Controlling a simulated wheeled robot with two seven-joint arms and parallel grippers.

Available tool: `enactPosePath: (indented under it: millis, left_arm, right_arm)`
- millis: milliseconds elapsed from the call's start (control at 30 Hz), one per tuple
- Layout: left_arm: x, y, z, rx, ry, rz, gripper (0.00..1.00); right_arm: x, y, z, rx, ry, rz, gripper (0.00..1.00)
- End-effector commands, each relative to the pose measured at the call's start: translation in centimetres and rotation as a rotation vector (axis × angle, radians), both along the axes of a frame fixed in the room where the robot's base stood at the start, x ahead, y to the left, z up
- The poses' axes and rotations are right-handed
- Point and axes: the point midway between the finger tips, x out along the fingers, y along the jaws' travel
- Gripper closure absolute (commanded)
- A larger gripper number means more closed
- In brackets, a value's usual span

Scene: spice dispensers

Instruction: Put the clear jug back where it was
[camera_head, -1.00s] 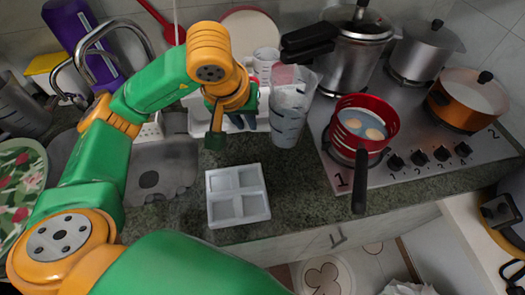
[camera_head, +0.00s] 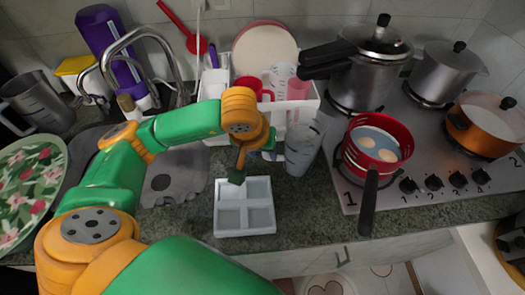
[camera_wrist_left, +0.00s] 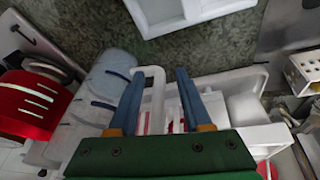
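The clear jug (camera_head: 303,146), translucent with dark measuring marks, stands upright on the counter between the white rack and the stove. It also shows in the left wrist view (camera_wrist_left: 102,82), left of my fingers. My left gripper (camera_head: 270,155) is beside the jug's left side, its fingertips partly hidden by the wrist in the head view. In the left wrist view my blue fingers (camera_wrist_left: 156,98) are spread apart. A white loop (camera_wrist_left: 155,82) lies between them; I cannot tell whether it is the jug's handle or part of the rack. My right gripper is in neither view.
A white four-compartment tray (camera_head: 245,183) lies in front of the jug. The white rack (camera_head: 308,104) with cups is behind. A red pan (camera_head: 370,145) with a long handle is on the stove to the right. The sink (camera_head: 165,185) is at left.

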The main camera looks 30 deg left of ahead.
Motion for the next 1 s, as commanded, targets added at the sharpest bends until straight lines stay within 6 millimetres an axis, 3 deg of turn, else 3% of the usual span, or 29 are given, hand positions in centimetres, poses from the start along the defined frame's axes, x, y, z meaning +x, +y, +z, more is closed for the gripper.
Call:
enactPosePath:
  millis: [233,400,600,733,1000]
  left_arm:
    - [-0.3,-0.1,1.5,-0.002,-0.005,-0.001,0.51]
    - [-1.9,-0.2,5.6,-0.001,-0.009,-0.003,0.51]
    - [-3.6,-0.2,10.3,0.001,-0.007,-0.001,0.51]
    - [-4.1,-0.2,11.3,0.001,-0.003,0.000,0.51]
    - [-4.3,-0.3,11.4,0.000,0.001,0.000,0.51]
  right_arm:
    - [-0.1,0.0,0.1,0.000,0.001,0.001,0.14]
    - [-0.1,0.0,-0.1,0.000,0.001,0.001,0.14]
    - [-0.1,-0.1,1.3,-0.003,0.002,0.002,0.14]
    - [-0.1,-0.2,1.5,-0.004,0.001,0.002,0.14]
    - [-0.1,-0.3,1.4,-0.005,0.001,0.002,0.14]
